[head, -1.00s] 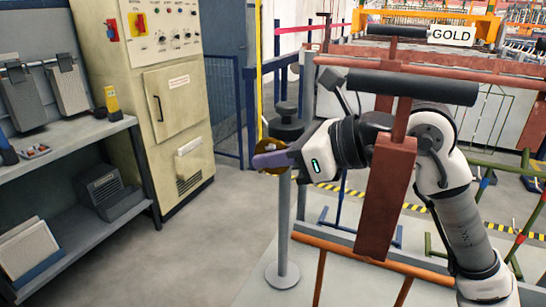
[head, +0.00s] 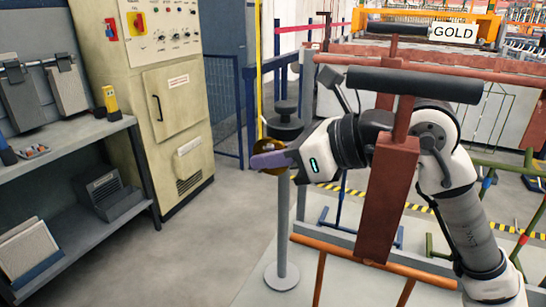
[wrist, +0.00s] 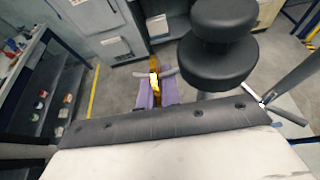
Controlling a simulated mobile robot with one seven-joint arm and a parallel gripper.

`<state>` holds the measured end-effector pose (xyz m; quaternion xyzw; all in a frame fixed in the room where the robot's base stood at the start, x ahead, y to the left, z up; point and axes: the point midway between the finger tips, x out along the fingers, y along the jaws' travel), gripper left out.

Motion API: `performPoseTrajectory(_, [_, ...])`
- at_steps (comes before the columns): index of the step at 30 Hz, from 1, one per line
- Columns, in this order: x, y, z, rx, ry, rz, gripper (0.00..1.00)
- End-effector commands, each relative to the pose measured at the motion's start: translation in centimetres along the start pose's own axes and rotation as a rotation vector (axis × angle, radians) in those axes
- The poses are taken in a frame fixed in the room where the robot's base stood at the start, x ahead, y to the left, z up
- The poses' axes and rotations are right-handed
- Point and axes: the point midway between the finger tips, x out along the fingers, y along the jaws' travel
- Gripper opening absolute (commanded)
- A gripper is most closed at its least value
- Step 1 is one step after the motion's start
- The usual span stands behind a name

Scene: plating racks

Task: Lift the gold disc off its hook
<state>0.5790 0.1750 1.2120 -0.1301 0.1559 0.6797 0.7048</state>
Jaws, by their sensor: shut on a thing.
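The gold disc (head: 268,143) shows at the tip of my gripper in the head view, partly hidden behind the fingers. My gripper (head: 270,160) has purple fingers and reaches left from behind the red-brown post. In the wrist view, a bright gold piece (wrist: 155,82) sits between the two purple fingers (wrist: 157,94), which are shut on it. A thin grey rod crosses near the disc in the wrist view; I cannot tell whether it is the hook or whether the disc still touches it.
A black-topped grey post (head: 283,200) stands just beside my gripper. The red-brown post (head: 388,205) with a black bar (head: 415,84) stands in front of my arm. A cream control cabinet (head: 175,110) and shelving (head: 75,165) are at left. The floor between is clear.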

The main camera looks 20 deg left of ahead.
Motion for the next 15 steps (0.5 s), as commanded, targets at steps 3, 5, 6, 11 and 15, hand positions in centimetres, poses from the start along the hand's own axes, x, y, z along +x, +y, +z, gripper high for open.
performPoseTrajectory(3, [-0.2, 1.0, 0.9, -0.018, -0.02, 0.011, 0.0])
performPoseTrajectory(5, [-0.2, 1.2, 0.8, -0.019, -0.02, 0.011, 0.0])
performPoseTrajectory(6, [-0.2, 1.4, 0.8, -0.02, -0.019, 0.011, 0.0])
performPoseTrajectory(11, [-0.2, 2.1, 0.8, -0.022, -0.019, 0.01, 0.0])
performPoseTrajectory(15, [-0.1, 2.6, 0.8, -0.022, -0.019, 0.011, 0.0])
